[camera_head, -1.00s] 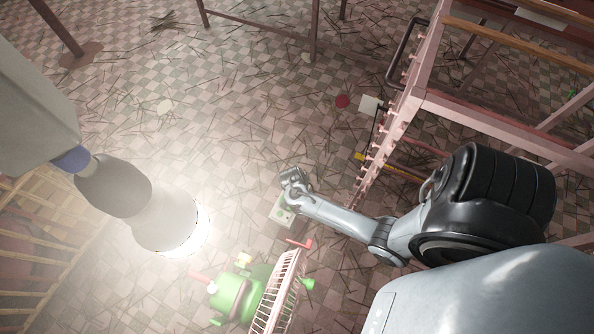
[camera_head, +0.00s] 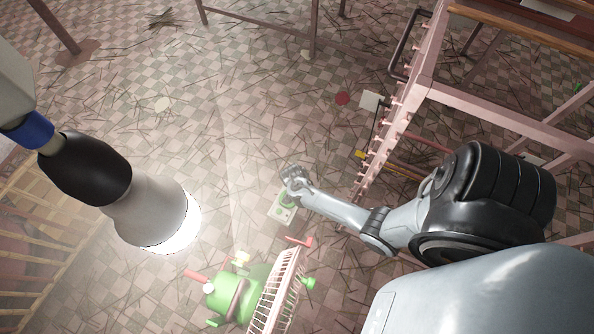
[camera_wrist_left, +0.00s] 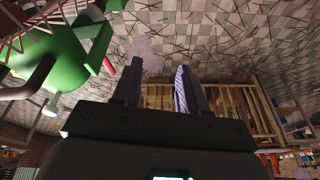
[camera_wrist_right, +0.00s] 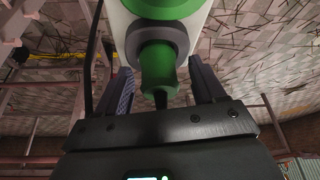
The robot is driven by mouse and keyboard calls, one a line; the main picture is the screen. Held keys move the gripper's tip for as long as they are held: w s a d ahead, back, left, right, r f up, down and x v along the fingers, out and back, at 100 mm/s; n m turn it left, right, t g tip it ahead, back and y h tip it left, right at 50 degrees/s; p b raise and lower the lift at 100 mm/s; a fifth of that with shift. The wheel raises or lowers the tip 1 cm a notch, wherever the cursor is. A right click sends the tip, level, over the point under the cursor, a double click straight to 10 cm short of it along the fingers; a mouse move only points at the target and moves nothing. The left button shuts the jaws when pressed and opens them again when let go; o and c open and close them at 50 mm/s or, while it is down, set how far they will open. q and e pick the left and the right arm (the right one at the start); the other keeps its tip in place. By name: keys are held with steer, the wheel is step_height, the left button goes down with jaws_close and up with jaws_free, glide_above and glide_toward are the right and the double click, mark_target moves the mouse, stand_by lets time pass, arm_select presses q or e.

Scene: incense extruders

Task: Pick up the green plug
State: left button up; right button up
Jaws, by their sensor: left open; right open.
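The green plug (camera_wrist_right: 158,72) sits in a dark grey collar on a white and green box in the right wrist view. Its free end points toward my right gripper (camera_wrist_right: 161,68), which is open with one finger on each side of the plug. Contact is not visible. In the head view, my right gripper (camera_head: 293,174) is right above the small box (camera_head: 285,212); the plug is hard to make out there. My left gripper (camera_wrist_left: 158,66) is open and empty in the left wrist view, beside a green machine.
The green machine (camera_head: 228,298) with a pink rack (camera_head: 275,292) stands below the box in the head view. A pink frame (camera_head: 425,85) rises at the right. Tiled floor littered with sticks lies open between.

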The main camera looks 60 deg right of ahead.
arm_select(q)
steer(key=shift+d, duration=0.15)
arm_select(e)
steer(key=c, duration=1.1)
steer(key=shift+r, duration=0.15)
steer(key=shift+c, duration=0.2)
